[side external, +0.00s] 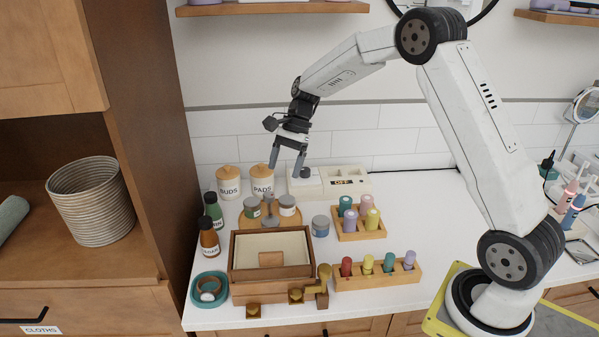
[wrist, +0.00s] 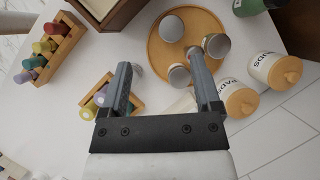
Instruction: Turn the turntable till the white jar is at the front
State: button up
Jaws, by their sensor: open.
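The turntable (side external: 244,221) is a round wooden disc behind the wooden box; it also shows at the top of the wrist view (wrist: 198,22). Several small grey-lidded jars stand on it, among them one at its left (side external: 251,207) and a paler one at its right (side external: 287,205). A grey upright knob (side external: 269,199) rises between them. I cannot tell surely which jar is the white one; labels are too small to read. My gripper (side external: 287,168) is open and empty above the turntable's back right; its fingers (wrist: 158,62) show in the wrist view, one overlapping the disc.
Two dark bottles (side external: 209,239) stand left, the wooden box (side external: 272,272) in front.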

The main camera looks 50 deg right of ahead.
jog(key=w+r+n+h, duration=0.3)
jog(key=w+n+h, duration=0.1)
jog(key=w+h, duration=0.2)
send_over(268, 194)
notch_tip(268, 194, down, 5)
jog(key=shift+f, duration=0.3)
jog(key=shift+s+f, duration=0.1)
jog(key=shift+f, duration=3.8)
grip_shut()
jog(key=shift+r, duration=0.1)
